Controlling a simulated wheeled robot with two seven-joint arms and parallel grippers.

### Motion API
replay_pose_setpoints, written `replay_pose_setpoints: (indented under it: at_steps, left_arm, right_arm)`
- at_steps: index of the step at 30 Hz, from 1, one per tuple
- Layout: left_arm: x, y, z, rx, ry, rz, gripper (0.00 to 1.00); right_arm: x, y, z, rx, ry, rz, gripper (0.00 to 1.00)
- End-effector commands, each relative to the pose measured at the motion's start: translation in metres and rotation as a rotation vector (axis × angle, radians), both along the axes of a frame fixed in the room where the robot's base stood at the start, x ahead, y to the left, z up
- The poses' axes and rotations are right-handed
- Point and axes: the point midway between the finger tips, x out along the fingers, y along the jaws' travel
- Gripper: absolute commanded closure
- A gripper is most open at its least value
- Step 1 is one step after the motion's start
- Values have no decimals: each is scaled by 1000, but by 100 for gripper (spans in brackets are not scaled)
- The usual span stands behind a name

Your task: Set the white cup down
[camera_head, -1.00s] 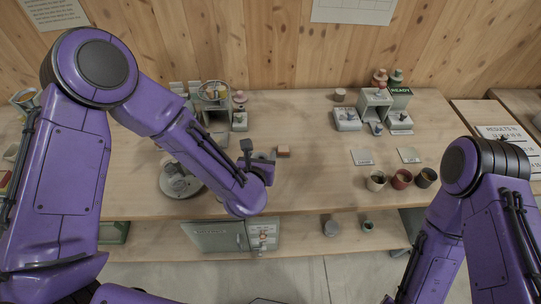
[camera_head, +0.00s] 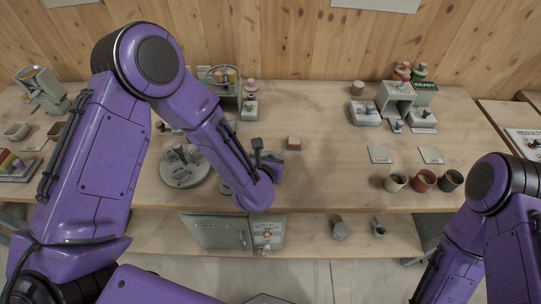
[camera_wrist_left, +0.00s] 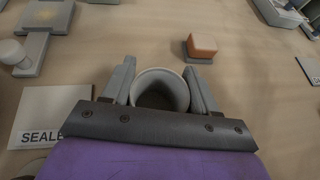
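The white cup (camera_wrist_left: 161,91) shows in the left wrist view as a pale, round, open-topped cup with a dark inside. It sits between the two grey fingers of my left gripper (camera_wrist_left: 162,88), which press on it from both sides. In the head view my left gripper (camera_head: 272,160) is over the front middle of the table, and my arm mostly hides the cup. I cannot tell whether its base touches the table. My right gripper is out of view; only its purple arm shows at the lower right.
An orange-topped block (camera_wrist_left: 201,46) is close by, right of the cup. A card marked SEALE... (camera_wrist_left: 45,115) lies to its left. A round grey device (camera_head: 184,168) stands left of my gripper. Several cups (camera_head: 423,180) stand front right. The table (camera_head: 330,180) right of my gripper is clear.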

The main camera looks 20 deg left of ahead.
Motion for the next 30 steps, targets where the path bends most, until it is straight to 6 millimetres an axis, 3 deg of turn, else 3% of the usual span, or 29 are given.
replay_pose_setpoints:
  at_steps: [1, 2, 3, 14, 17, 25, 27, 30]
  left_arm:
    - [0, 0, 0, 0, 0, -1, 29]
    - [0, -1, 0, 0, 0, -1, 19]
    - [0, -1, 0, 0, 0, -2, 16]
    - [-1, -1, 9, 1, 0, -3, 16]
    - [-21, -2, 12, -3, 1, -2, 16]
    - [-89, -8, 45, -3, -1, -4, 16]
    - [-96, -9, 60, 6, 4, -4, 16]
    - [-103, -9, 61, 5, 2, -3, 16]
  right_arm:
    - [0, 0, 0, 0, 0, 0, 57]
    - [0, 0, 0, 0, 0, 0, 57]
    - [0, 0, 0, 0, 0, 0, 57]
    - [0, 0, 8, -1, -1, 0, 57]
    - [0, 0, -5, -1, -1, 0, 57]
    - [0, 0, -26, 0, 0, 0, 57]
    - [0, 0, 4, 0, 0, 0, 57]
    - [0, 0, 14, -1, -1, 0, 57]
